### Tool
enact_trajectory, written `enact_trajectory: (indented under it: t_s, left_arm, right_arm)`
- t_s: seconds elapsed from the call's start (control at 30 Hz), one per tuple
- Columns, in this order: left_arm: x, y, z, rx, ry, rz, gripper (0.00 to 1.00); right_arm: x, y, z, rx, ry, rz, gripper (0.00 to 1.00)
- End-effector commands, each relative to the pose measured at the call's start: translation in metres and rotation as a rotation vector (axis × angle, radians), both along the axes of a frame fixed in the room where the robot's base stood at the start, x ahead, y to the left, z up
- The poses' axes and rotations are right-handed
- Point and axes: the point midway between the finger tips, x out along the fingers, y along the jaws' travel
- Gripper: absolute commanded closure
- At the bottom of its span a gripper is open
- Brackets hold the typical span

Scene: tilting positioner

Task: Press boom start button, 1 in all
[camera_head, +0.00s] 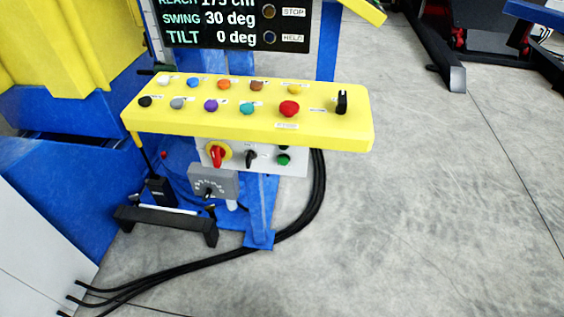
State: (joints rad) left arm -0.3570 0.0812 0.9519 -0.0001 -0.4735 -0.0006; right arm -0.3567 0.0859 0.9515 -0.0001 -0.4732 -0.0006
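A yellow control panel (200,121) carries two rows of coloured buttons with small labels too blurred to read. The back row has a white (163,81), a blue (193,82), an orange (224,84), a brown (257,86) and a yellow button (294,89). A green button (283,159) sits on the grey plate below. I cannot tell which is boom start. Neither gripper is in view.
A black selector (342,102) stands at the panel's right end. A red-and-yellow rotary switch (217,154) is on the lower plate. A display (235,24) above reads SWING 30 deg, TILT 0 deg. Black cables (290,225) cross the floor. Floor at right (430,200) is clear.

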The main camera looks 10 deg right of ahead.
Motion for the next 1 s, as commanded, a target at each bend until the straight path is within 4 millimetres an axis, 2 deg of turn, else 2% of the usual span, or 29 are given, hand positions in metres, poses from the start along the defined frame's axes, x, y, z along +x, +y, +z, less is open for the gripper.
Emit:
enact_trajectory:
  t_s: [0.27,1.0]
  left_arm:
    - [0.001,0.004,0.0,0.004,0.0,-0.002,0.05]
    - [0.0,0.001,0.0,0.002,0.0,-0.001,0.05]
  right_arm:
    - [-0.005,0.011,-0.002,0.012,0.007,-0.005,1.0]
    - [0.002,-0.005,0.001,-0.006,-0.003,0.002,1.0]
